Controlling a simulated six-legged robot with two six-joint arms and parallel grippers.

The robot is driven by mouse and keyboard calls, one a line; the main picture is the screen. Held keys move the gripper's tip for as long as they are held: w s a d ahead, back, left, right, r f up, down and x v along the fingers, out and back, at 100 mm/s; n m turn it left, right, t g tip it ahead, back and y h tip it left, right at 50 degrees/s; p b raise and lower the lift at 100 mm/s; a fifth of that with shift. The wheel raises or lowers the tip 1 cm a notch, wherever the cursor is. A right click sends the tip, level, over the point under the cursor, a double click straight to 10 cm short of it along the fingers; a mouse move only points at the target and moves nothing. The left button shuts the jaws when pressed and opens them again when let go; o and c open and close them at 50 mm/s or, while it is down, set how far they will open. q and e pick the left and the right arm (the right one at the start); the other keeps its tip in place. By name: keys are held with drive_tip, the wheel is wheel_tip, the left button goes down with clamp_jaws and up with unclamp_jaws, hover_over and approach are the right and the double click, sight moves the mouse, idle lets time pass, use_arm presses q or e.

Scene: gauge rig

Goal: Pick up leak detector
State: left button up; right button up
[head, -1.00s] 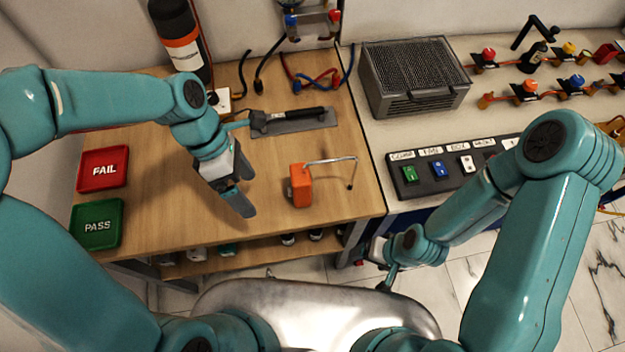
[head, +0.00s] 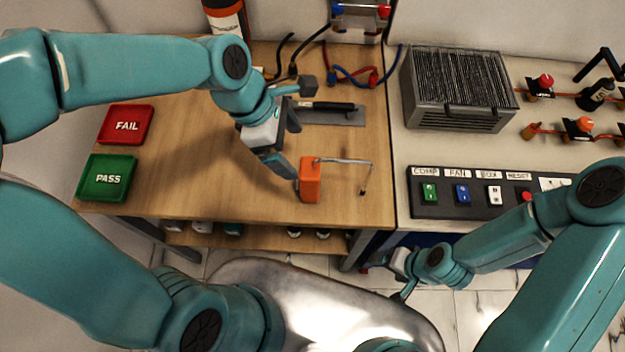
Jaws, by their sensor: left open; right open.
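The leak detector, an orange box (head: 310,182) with a thin bent metal probe reaching right, stands on the wooden bench. My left gripper (head: 291,150) is open, just to the left of the orange box. One finger's tip is close to the box's left side. I cannot tell whether it touches. Nothing is between its fingers. My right gripper (head: 404,291) is low in front of the bench, small in view, open, and away from the leak detector.
A black-handled tool (head: 330,106) lies on a grey mat behind the leak detector. A red FAIL tray (head: 140,112) and a green PASS tray (head: 119,165) are at the left. A switch panel (head: 475,207) and a grey finned unit (head: 455,118) stand on the right counter.

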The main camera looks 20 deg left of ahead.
sight(312, 168)
use_arm(q)
drive_tip(key=x, duration=0.4)
drive_tip(key=shift+d+f, duration=0.2)
drive_tip(key=shift+d, duration=0.15)
drive_tip(key=shift+w+f, duration=0.1)
drive_tip(key=shift+f, duration=0.15)
drive_tip(key=x, duration=0.4)
drive_tip(key=shift+d+f, duration=0.15)
drive_tip(key=shift+d, duration=0.25)
drive_tip(key=shift+w+f, duration=0.1)
drive_tip(key=shift+f, duration=0.2)
drive_tip(key=shift+a, duration=0.1)
drive_tip(key=shift+c, duration=1.3)
clamp_jaws()
